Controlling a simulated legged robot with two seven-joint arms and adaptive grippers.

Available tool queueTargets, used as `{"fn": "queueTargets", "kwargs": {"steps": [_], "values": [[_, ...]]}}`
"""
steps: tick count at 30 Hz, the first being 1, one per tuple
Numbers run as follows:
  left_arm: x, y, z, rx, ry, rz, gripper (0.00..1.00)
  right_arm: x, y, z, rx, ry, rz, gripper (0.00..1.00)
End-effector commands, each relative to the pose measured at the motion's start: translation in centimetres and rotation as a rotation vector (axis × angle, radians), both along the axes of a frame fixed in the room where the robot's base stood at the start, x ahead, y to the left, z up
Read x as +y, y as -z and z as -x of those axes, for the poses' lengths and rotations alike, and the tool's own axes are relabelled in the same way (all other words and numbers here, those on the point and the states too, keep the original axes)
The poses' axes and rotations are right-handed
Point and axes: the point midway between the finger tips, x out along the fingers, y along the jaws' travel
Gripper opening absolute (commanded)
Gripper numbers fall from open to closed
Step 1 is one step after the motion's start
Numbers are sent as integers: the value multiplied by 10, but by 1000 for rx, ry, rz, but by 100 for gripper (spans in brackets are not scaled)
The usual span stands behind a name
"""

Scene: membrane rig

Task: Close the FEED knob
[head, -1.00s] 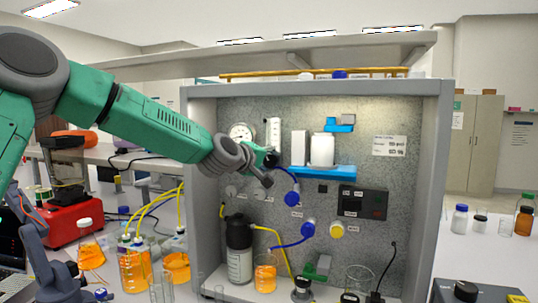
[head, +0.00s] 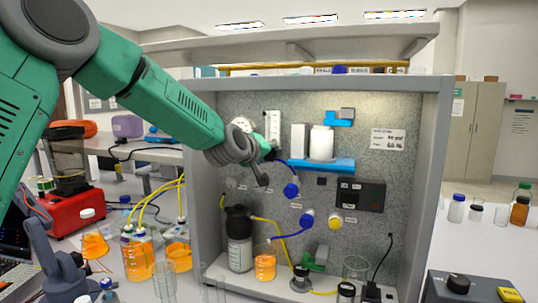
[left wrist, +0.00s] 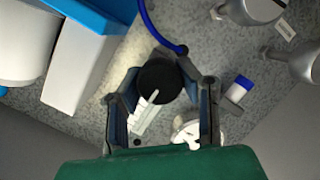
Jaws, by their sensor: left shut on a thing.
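A round black knob (left wrist: 160,82) with a white pointer line is between my left fingers in the left wrist view. I take it to be the FEED knob; its label cannot be read. My left gripper (left wrist: 163,100) is shut on it, one finger on each side. The pointer line lies aslant in that view. In the head view my left gripper (head: 267,163) is at the upper left of the grey speckled panel (head: 355,110), just below the gauge and flowmeter, and hides most of the knob. My right gripper is not in view.
Blue fittings (head: 291,190) and a yellow one (head: 335,219) sit right of and below my gripper. A blue shelf (head: 335,165) with a white bottle (head: 321,142) is close on the right. A black-capped bottle (head: 240,250) and an orange beaker (head: 265,266) stand below.

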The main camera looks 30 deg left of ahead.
Motion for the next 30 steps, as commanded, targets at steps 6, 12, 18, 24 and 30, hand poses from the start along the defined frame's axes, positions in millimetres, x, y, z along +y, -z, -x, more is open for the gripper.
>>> {"fn": "queueTargets", "kwargs": {"steps": [6,12,18,24,30], "values": [[-3,12,2,25,8,4,44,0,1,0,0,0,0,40],[-1,8,2,16,5,3,52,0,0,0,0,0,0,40],[0,4,5,10,4,4,52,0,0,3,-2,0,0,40],[-3,-4,33,9,5,5,52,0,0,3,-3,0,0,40],[-8,-16,74,11,5,4,52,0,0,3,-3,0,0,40]]}}
